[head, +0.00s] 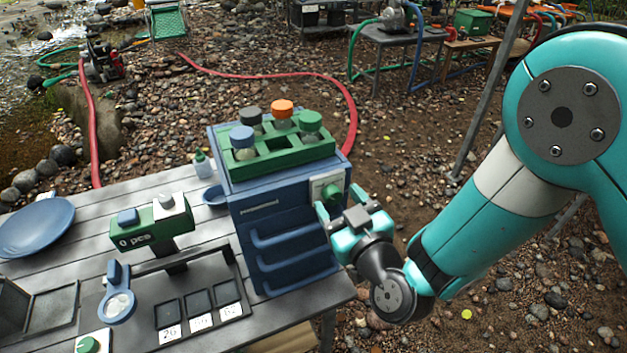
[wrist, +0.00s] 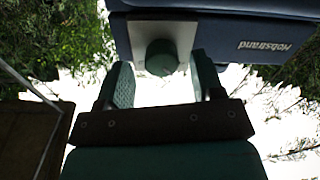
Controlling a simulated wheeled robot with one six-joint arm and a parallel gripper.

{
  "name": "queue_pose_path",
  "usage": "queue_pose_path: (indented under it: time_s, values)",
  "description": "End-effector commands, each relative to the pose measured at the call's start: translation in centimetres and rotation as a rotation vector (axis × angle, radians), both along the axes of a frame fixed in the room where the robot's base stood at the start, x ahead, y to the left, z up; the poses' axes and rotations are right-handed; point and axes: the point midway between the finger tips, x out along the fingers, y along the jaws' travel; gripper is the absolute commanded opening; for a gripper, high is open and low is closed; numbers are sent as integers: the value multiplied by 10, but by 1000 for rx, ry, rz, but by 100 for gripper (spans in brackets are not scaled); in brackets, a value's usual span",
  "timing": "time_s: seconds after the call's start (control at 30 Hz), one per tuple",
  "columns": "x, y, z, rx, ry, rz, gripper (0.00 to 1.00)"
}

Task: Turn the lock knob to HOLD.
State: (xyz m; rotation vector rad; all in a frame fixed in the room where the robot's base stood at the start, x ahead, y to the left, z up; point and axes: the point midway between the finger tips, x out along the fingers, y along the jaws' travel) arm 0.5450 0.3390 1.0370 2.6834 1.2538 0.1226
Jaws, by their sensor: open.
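A round green knob (head: 331,191) sits on a pale plate on the side of the blue cabinet (head: 285,228); I take it for the lock knob. In the wrist view the knob (wrist: 161,58) shows between the tips of my gripper's (wrist: 162,72) two fingers, with a gap on each side. My gripper (head: 338,204) is open and empty in the head view, right at the knob and partly covering its plate. I cannot read any HOLD mark, so the knob's setting cannot be told.
A green rack (head: 280,156) with several capped jars tops the cabinet. Blue handles (head: 290,240) stick out of its front. On the grey table are a blue pan (head: 37,225), a green scale-like box (head: 150,228) and small dark trays (head: 198,303). Gravel lies right of the table.

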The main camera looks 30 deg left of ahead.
Motion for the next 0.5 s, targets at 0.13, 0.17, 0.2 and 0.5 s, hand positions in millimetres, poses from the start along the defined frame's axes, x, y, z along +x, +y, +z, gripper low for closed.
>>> queue_pose_path:
  time_s: [0.13,0.17,0.2,0.5]
  values:
    - [7,-1,1,0,0,-13,61]
    - [7,0,0,0,0,-13,61]
    - [7,1,0,0,0,-13,61]
    - [4,5,-1,1,1,-5,43]
